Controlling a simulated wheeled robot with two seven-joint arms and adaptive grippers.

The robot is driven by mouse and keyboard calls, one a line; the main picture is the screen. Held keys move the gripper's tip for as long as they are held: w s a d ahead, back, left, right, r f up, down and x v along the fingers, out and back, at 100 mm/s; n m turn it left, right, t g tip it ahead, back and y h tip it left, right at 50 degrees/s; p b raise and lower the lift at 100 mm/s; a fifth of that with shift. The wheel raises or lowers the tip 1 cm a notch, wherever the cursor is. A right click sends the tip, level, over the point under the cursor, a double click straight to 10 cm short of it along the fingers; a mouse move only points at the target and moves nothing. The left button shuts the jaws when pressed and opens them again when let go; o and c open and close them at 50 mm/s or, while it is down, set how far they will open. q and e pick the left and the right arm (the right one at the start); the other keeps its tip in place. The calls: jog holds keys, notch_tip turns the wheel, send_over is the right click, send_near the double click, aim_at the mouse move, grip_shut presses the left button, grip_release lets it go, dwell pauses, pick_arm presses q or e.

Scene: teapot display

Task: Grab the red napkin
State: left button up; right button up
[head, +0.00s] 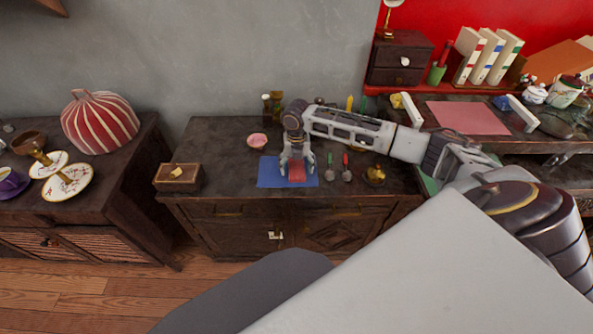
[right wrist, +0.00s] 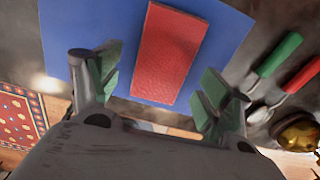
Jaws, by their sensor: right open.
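The red napkin (head: 297,172) lies on a blue mat (head: 268,174) on the middle dark wooden cabinet. In the right wrist view the napkin (right wrist: 168,52) is a flat red rectangle on the blue mat (right wrist: 75,22). My right gripper (head: 297,170) is above the napkin, pointing down. In the wrist view its green-padded fingers (right wrist: 155,82) are spread apart, one towards each side of the napkin's near end, with nothing held. How high the fingertips are above the mat is hard to tell. My left gripper is not in view.
Green-handled and red-handled spoons (head: 333,172) lie just right of the mat, with a brass pot (head: 375,175) beyond them. A pink bowl (head: 257,141) stands behind left. A wooden box (head: 177,177) is at the cabinet's left edge.

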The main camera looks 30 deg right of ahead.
jog(key=shift+f, duration=0.45)
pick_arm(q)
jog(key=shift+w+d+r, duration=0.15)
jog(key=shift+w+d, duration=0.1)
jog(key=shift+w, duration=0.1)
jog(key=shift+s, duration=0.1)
pick_arm(e)
jog(key=shift+c, duration=0.8)
jog(key=c, duration=0.9)
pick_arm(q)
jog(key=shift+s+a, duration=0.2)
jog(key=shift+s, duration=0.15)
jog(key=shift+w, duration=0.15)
